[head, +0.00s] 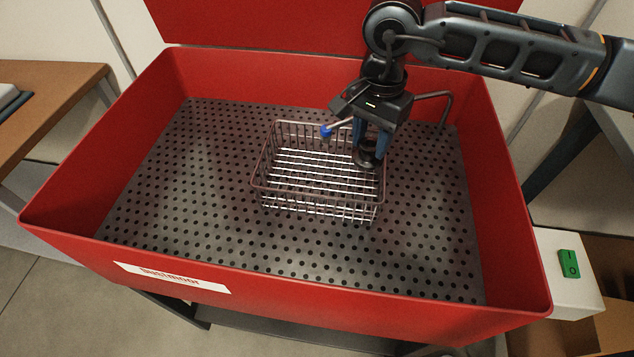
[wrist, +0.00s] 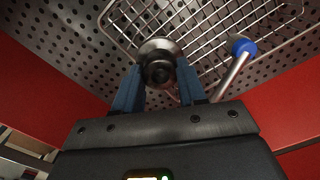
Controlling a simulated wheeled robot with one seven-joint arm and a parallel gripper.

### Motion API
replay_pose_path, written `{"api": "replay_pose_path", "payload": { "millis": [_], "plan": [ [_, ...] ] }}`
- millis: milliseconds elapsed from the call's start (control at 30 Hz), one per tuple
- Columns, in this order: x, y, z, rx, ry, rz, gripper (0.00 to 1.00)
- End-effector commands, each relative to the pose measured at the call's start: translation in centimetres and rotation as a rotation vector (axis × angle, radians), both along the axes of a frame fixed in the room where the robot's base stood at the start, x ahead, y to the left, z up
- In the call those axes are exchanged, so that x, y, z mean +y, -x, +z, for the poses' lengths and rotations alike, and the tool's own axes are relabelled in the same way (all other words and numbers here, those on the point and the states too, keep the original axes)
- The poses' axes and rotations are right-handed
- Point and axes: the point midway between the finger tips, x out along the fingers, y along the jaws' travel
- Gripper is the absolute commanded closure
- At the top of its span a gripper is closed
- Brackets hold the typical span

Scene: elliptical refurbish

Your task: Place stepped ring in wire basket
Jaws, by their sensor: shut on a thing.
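My gripper (head: 371,146) is shut on the stepped ring (head: 366,158), a dark round part with a lighter flange. The ring also shows between the blue fingers in the wrist view (wrist: 159,64). In the head view the gripper and ring are over the right part of the wire basket (head: 282,188). The basket is an open grey wire box, and part of its right side is hidden behind my gripper. In the wrist view its wires (wrist: 205,35) show beyond the ring. I cannot tell how far the ring is above the basket floor.
The basket stands on a perforated metal floor (head: 190,190) inside a red-walled tub (head: 350,290). A blue-tipped nozzle (head: 326,131) is beside my gripper, over the basket's back. A bent pipe (head: 447,103) stands at the back right. The floor left of the basket is clear.

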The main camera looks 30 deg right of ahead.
Motion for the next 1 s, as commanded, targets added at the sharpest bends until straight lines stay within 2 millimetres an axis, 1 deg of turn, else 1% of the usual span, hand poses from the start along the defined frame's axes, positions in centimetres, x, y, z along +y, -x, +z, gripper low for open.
{"api": "replay_pose_path", "payload": {
  "millis": [33,100,200,267,367,600,733,867,1000],
  "plan": [
    [-0.8,0.5,0.2,-0.004,-0.003,-0.077,1.00],
    [-1.6,0.9,0.6,-0.008,0.001,-0.169,1.00],
    [-2.2,1.3,0.8,-0.010,0.004,-0.247,1.00],
    [-2.0,1.2,0.8,-0.010,0.005,-0.268,1.00],
    [-0.8,0.7,0.1,-0.009,0.005,-0.276,1.00],
    [3.9,-1.3,-2.9,-0.007,0.006,-0.272,1.00],
    [6.1,-2.4,-4.5,-0.008,0.005,-0.273,1.00],
    [7.6,-3.1,-5.5,-0.010,0.007,-0.274,1.00],
    [8.1,-3.4,-6.0,-0.011,0.008,-0.275,1.00]
  ]
}}
